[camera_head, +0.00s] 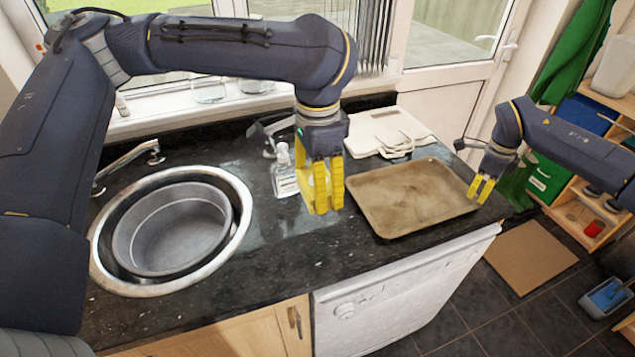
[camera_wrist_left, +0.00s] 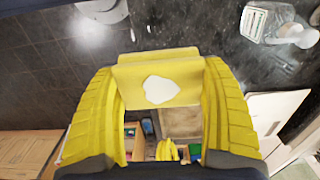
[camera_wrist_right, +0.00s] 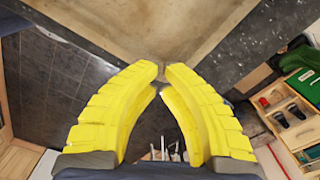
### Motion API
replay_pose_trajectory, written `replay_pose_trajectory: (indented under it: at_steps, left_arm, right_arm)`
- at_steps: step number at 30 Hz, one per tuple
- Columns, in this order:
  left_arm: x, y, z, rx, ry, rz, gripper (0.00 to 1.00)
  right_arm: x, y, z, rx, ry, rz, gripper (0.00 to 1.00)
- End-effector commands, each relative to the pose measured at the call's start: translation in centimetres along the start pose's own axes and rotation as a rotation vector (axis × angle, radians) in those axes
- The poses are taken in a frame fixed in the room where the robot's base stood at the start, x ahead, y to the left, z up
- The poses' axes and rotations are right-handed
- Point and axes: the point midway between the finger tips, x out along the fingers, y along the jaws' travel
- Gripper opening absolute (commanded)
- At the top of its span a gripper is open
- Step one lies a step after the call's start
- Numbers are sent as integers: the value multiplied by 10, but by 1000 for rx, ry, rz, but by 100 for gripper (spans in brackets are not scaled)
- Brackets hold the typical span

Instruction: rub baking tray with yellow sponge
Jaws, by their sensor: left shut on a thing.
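My left gripper (camera_head: 321,205) points down over the worktop, left of the baking tray. It is shut on the yellow sponge (camera_wrist_left: 130,78), which shows between its fingers in the left wrist view with a white patch on its face. In the head view the yellow fingers make the sponge hard to pick out. The brown, stained baking tray (camera_head: 405,196) lies flat on the dark worktop. My right gripper (camera_head: 480,190) is at the tray's right corner. In the right wrist view its fingertips (camera_wrist_right: 162,74) are close together at that corner; whether they grip it is unclear.
A clear bottle (camera_head: 284,175) stands behind and left of my left gripper. A white board-like item (camera_head: 385,130) lies behind the tray. A round sink (camera_head: 245,200) with a grey pot (camera_head: 170,230) is at left. The worktop's front edge runs close before the tray.

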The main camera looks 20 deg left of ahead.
Motion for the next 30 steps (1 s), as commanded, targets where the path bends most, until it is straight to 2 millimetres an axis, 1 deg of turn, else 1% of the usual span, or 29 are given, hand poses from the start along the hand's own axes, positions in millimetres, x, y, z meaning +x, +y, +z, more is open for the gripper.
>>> replay_pose_trajectory:
  at_steps: [30]
  left_arm:
    - [0,0,0,0,0,0,53]
  right_arm:
    - [17,0,0,0,0,0,0]
